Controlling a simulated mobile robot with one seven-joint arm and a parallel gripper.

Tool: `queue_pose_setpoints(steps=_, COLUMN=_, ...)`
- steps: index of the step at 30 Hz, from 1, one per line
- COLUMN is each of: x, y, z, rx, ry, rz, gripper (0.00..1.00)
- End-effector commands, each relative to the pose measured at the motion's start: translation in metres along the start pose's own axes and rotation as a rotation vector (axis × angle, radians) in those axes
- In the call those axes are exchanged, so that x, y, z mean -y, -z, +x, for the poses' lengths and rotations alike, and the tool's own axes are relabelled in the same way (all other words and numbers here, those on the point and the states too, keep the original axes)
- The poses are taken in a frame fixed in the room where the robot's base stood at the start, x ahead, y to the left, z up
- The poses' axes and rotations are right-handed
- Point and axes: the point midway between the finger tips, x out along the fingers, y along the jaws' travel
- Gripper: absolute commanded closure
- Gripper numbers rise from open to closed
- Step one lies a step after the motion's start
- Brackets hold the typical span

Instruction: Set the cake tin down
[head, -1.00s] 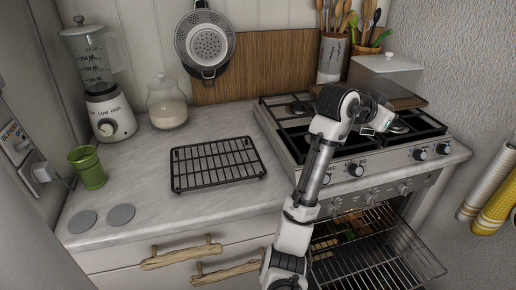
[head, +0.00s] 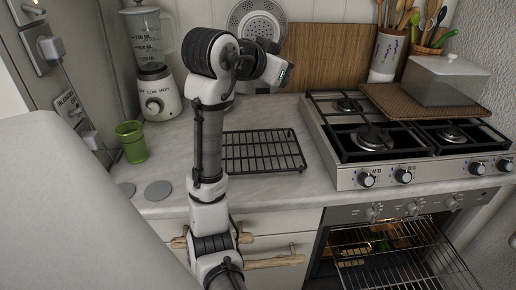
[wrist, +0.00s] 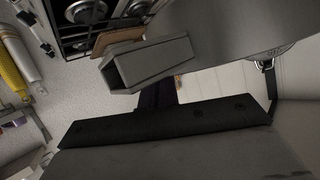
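A grey rectangular tin with a pale lid and knob (head: 445,82), apparently the cake tin, sits upright on a woven brown mat (head: 385,98) over the back of the stove in the head view. My gripper (head: 268,84) is well to its left, above the back of the counter and in front of the hanging colander. The gripper and tin are apart. My fingertips are hidden behind the hand in the head view. The wrist view shows grey surfaces close to the camera, and I cannot make out a grip on anything.
A black cooling rack (head: 262,150) lies on the counter below my arm. A blender (head: 155,92) and green cup (head: 132,143) stand left. The stove's front burners (head: 372,137) are bare. The oven is open with its rack (head: 400,262) pulled out. A utensil crock (head: 388,55) stands behind the stove.

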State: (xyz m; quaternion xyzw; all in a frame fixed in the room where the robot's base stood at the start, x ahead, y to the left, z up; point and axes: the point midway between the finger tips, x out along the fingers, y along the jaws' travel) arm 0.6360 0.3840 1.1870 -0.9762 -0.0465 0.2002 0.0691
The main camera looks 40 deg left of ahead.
Motion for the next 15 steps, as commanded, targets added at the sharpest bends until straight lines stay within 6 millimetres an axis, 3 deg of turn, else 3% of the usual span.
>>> queue_pose_setpoints(steps=5, x=-0.001, y=-0.022, z=0.006, rx=0.000, ry=0.005, rz=-0.003, gripper=1.00)
queue_pose_setpoints(steps=15, x=-0.013, y=-0.089, z=0.034, rx=0.000, ry=0.005, rz=-0.004, gripper=1.00)
